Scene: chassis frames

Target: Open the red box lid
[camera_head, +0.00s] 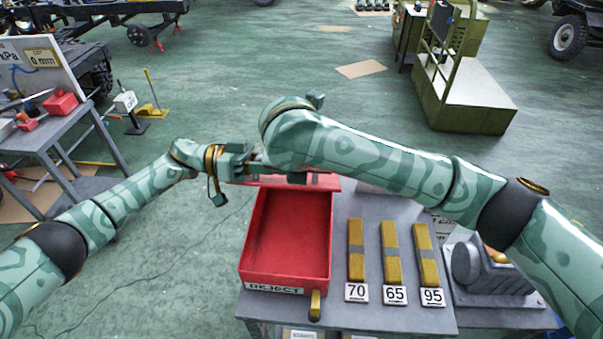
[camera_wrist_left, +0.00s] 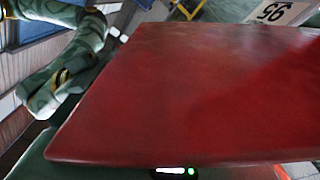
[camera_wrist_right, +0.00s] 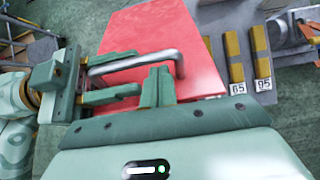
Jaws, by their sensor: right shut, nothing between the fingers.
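The red box (camera_head: 285,235) stands open on the grey table, its empty inside facing up. Its red lid (camera_head: 330,182) is raised at the far edge, mostly hidden behind my right arm. In the right wrist view the lid (camera_wrist_right: 150,30) shows a metal handle (camera_wrist_right: 130,62). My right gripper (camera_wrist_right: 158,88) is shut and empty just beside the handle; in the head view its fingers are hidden. My left gripper (camera_head: 250,165) is at the lid's left side, its fingers near the handle's left end. The lid (camera_wrist_left: 190,95) fills the left wrist view and hides the left fingers.
Several yellow-and-grey bars (camera_head: 390,255) lie right of the box by number cards 70, 65 and 95. A grey machine part (camera_head: 485,270) sits at the table's right. A side table (camera_head: 45,135) stands left. Open floor lies beyond the box.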

